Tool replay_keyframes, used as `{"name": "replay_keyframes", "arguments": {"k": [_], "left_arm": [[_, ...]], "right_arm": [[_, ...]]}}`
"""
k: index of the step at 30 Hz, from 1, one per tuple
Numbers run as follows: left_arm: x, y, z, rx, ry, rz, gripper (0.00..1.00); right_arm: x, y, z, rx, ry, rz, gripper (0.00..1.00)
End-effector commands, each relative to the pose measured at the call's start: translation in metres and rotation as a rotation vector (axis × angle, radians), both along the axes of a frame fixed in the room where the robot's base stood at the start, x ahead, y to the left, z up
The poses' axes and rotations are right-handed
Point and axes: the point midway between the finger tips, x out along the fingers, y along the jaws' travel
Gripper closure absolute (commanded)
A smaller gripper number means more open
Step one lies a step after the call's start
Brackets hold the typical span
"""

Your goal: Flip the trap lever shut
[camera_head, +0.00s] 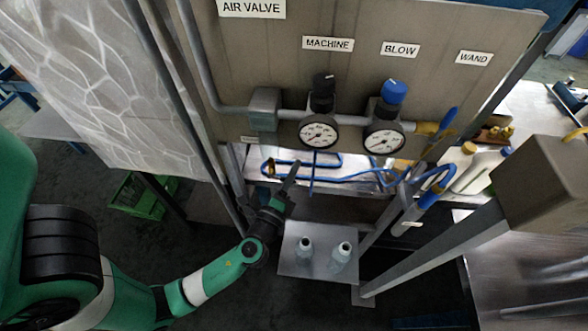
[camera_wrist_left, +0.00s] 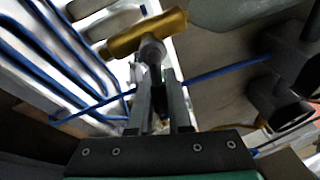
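The trap is a gold-coloured cylinder (camera_wrist_left: 147,34) in the left wrist view, with a short grey stem (camera_wrist_left: 152,52) below it. In the head view, its small brass end (camera_head: 268,168) shows under the panel. I cannot make out a separate trap lever. My left gripper (camera_head: 290,176) reaches up beside the brass piece. In the left wrist view, its fingers (camera_wrist_left: 157,80) point at the grey stem, with a narrow dark gap between them. Whether they touch or grip anything is unclear. My right gripper is in neither view.
Blue tubing (camera_head: 330,180) runs under the panel near my left gripper; a blue line also crosses behind the fingers. Two gauges (camera_head: 318,135) (camera_head: 384,140) hang above. A green crate (camera_head: 137,195) lies left.

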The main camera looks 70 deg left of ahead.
Motion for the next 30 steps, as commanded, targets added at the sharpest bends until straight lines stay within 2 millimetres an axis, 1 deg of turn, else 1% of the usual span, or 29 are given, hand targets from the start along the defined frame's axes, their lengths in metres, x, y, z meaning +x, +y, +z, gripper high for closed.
{"name": "replay_keyframes", "arguments": {"k": [1,2,9,11,15,19,24,29,30], "left_arm": [[0.0,0.0,0.0,0.0,0.0,0.0,0.94],[0.0,0.0,0.0,0.0,0.0,0.0,1.0],[0.0,0.0,0.0,0.0,0.0,0.0,1.0],[0.0,0.0,-0.001,-0.004,-0.009,0.0,1.0],[0.001,-0.001,0.0,-0.051,-0.103,-0.001,1.0],[0.001,-0.001,0.008,-0.107,-0.207,0.0,1.0],[0.0,0.0,0.016,-0.13,-0.244,0.0,1.0],[0.0,0.0,0.016,-0.13,-0.243,0.0,1.0],[0.0,0.0,0.016,-0.13,-0.243,0.0,0.79]], "right_arm": [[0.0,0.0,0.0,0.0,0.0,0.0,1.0],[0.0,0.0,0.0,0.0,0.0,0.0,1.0],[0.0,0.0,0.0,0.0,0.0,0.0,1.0],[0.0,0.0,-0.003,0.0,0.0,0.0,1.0],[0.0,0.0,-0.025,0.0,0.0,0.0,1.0],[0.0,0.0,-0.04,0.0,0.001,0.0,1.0],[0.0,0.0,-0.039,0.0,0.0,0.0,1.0],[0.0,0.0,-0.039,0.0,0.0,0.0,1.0],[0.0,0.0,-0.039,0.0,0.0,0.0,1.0]]}}
